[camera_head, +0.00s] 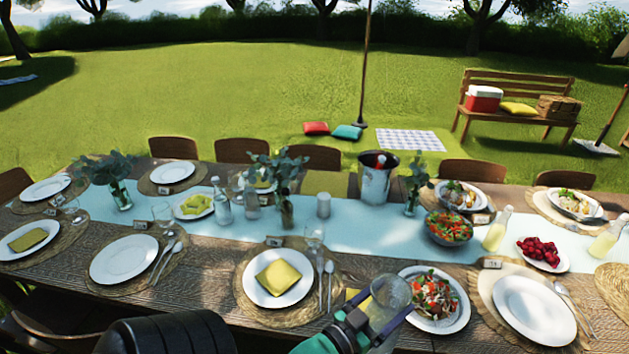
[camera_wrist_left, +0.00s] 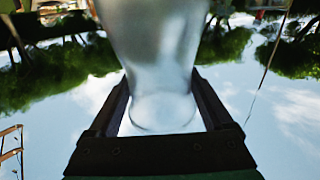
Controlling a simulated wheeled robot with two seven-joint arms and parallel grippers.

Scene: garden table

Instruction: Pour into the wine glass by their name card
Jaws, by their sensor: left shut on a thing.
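My left gripper (camera_head: 387,312) is at the bottom centre of the head view, shut on a clear glass vessel (camera_head: 391,292). The vessel is in front of the salad plate, above the near table edge. In the left wrist view the vessel (camera_wrist_left: 160,60) fills the space between the two fingers; I cannot tell what it holds. A wine glass (camera_head: 314,236) stands behind the near middle setting, with a name card (camera_head: 275,241) to its left. Other wine glasses stand at the left settings (camera_head: 162,213) (camera_head: 70,206). The card writing is too small to read.
A yellow napkin (camera_head: 278,278) lies on the near middle plate. A salad plate (camera_head: 434,299) is close to my gripper. Bottles (camera_head: 496,232), a metal bucket (camera_head: 375,182), vases (camera_head: 413,190) and a salad bowl (camera_head: 449,228) stand along the pale runner (camera_head: 345,235).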

